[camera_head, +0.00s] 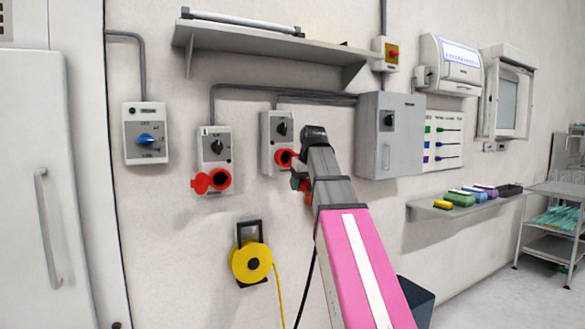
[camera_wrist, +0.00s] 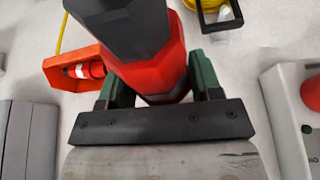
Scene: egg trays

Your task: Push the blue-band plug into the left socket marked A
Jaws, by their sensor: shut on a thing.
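The left socket box (camera_head: 215,160) on the wall has a round red socket with its red flap (camera_head: 201,183) open at its left. Its letter is too small to read. The right socket box (camera_head: 277,140) also has a red socket (camera_head: 284,157). My gripper (camera_wrist: 160,85) is just below and right of this right socket in the head view. Its green fingers are shut on a red and dark grey plug (camera_wrist: 165,70). No blue band shows on the plug, and its far end is hidden. In the head view my arm hides most of it.
A grey cabinet (camera_head: 390,135) stands on the wall right of the sockets. A shelf (camera_head: 270,43) juts out above them. A yellow cable reel (camera_head: 251,262) hangs below, and a blue-knob switch box (camera_head: 146,133) is at the left. A red flap-like part (camera_wrist: 70,72) is beside the plug.

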